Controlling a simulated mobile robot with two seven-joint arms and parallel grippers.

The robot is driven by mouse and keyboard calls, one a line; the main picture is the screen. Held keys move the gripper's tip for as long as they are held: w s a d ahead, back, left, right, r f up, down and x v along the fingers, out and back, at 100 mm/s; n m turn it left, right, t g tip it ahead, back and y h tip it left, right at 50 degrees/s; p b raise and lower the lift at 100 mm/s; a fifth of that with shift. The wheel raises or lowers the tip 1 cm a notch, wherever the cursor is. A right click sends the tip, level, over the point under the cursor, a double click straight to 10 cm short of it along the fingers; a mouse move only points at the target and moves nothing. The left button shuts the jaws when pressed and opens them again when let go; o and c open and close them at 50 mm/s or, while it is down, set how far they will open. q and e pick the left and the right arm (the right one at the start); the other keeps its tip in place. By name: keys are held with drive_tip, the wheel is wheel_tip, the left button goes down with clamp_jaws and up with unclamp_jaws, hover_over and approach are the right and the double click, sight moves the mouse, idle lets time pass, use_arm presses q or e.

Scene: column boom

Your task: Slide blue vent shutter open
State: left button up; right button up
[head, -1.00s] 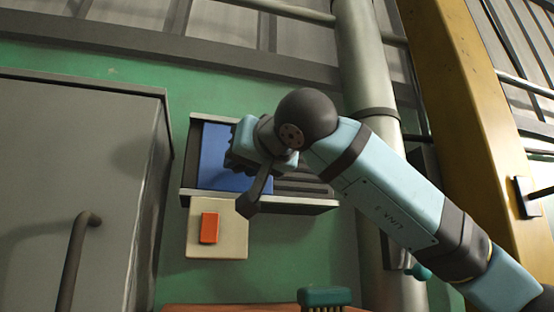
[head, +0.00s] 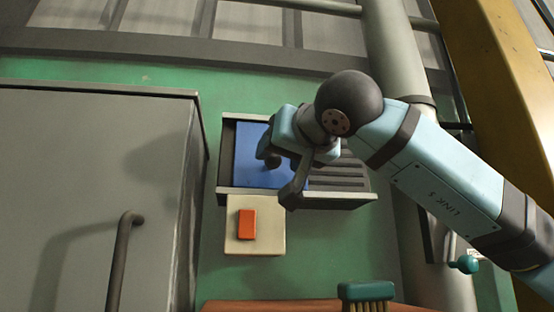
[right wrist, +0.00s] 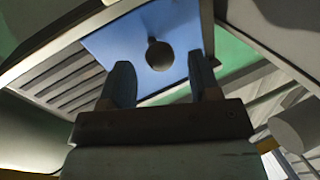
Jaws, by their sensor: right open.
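The blue vent shutter (head: 252,165) sits in a grey vent frame (head: 345,201) on the green wall, covering its left part. Dark slats show to its right. A round dark knob (head: 272,161) stands out from the shutter. My right gripper is in front of the vent, and its arm hides part of the shutter in the head view. In the right wrist view my right gripper (right wrist: 161,84) is open and empty. The knob (right wrist: 160,55) appears beyond the fingertips, roughly between them, and not gripped. My left gripper is not in view.
An orange switch on a cream plate (head: 268,243) is just below the vent. A grey cabinet (head: 90,170) with a bar handle (head: 120,255) stands at left. A brush (head: 366,292) is at the bottom. A pipe (head: 395,50) rises at right.

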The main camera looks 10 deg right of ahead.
drive_tip(key=b+v, duration=0.2)
drive_tip(key=v, duration=1)
